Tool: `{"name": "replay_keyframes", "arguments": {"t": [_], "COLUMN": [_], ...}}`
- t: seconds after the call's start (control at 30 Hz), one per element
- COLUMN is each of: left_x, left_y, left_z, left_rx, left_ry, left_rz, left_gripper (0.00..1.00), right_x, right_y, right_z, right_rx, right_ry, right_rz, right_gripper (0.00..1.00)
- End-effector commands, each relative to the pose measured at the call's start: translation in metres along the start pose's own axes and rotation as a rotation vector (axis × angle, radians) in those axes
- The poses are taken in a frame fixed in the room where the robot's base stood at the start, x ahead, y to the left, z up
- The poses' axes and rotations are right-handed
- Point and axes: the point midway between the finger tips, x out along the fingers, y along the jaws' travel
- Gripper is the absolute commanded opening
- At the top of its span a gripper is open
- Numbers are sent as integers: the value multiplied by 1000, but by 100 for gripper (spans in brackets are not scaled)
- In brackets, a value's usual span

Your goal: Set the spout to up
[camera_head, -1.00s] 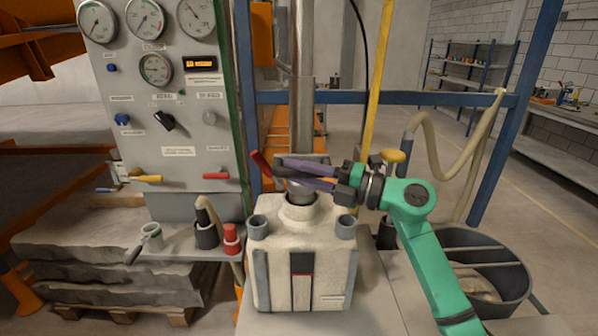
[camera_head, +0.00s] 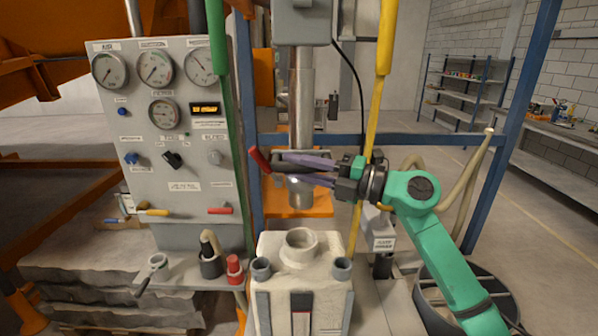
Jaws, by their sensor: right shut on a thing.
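The spout (camera_head: 301,198) is a grey metal tube hanging upright, its lower end clear above the open neck (camera_head: 300,240) of the white bag (camera_head: 277,275). A dark lever with a red grip (camera_head: 260,160) crosses in front of the tube. My right gripper (camera_head: 286,166) reaches in from the right with its purple-grey fingers shut on this spout lever, just right of the red grip. The fingers hide part of the tube. My left gripper is not in view.
A gauge panel (camera_head: 190,110) with knobs and small levers stands at the left. A shelf below holds a red-capped item (camera_head: 234,268). Blue frame posts and a yellow pole (camera_head: 376,110) stand behind my right arm. A round dark bin (camera_head: 495,285) is at lower right.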

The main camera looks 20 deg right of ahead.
Motion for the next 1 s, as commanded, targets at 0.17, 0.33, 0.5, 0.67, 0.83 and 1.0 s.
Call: {"name": "replay_keyframes", "arguments": {"t": [0.17, 0.33, 0.5, 0.67, 0.83, 1.0], "left_x": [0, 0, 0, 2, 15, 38], "left_y": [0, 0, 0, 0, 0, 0], "left_z": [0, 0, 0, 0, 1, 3], "left_rx": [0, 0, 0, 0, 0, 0], "left_ry": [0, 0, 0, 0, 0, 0], "left_rz": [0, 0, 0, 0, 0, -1], "left_gripper": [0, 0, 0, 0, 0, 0], "right_x": [-2, -2, -2, -2, -20, -56], "right_y": [10, 10, 7, 5, -1, -4], "right_z": [3, 3, 2, 2, 1, 0], "right_rx": [-9, -9, -7, -5, -6, -7], "right_ry": [-9, -11, -8, -6, -8, -9], "right_rz": [20, 22, 16, 12, 9, 8], "right_gripper": [0, 50, 57, 57, 57, 57]}}
